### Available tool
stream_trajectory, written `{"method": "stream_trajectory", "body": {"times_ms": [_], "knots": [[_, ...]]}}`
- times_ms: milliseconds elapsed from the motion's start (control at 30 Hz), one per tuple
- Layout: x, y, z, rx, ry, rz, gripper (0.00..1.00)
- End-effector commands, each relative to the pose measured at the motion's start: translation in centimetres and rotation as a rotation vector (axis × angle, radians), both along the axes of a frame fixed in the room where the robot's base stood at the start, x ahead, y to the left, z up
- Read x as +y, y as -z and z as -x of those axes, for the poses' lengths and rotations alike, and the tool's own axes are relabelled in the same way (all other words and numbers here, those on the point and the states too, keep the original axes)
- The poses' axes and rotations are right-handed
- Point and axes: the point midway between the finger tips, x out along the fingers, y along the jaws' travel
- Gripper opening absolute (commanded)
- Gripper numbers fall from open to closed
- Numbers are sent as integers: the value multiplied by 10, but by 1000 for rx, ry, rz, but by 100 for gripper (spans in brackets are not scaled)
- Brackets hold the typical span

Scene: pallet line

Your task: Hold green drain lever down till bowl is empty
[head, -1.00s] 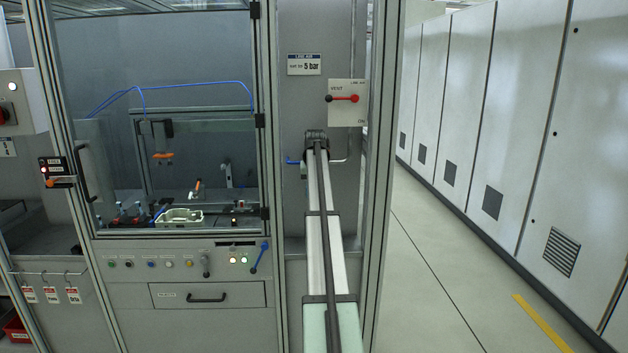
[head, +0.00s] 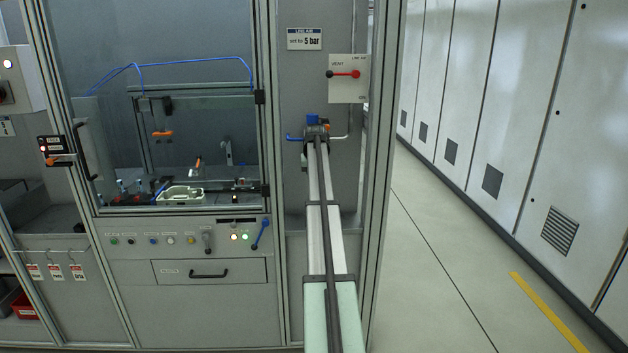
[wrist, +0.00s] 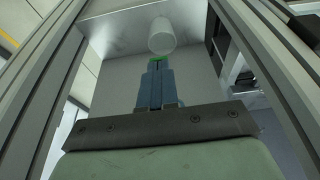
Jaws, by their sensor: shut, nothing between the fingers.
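In the wrist view, a pale translucent bowl (wrist: 161,36) hangs in front of a grey back panel. A small green drain lever (wrist: 158,57) shows at its lower end. My gripper (wrist: 154,65) is shut and empty, its blue-grey fingers together, with the tips at the green lever. They look in contact, but I cannot tell whether the lever is pressed down. I cannot make out any liquid in the bowl. In the head view, my arm reaches to the air unit and hides the bowl, the lever and my fingertips.
A blue knob (head: 312,119) shows just above my wrist. A vent plate (head: 348,78) with a red-and-black handle is to the right, below a "5 bar" sign (head: 304,39). Metal frame posts (head: 384,180) stand close on the right. A glazed cabinet is to the left.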

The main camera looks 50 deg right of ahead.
Motion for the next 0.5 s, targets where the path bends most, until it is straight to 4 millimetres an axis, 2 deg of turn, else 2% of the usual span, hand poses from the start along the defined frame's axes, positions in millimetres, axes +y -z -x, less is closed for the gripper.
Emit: {"method": "stream_trajectory", "body": {"times_ms": [333, 500], "knots": [[8, 18, 7, -136, 0, 134, 0], [6, 28, 6, -146, 0, 146, 0]]}}
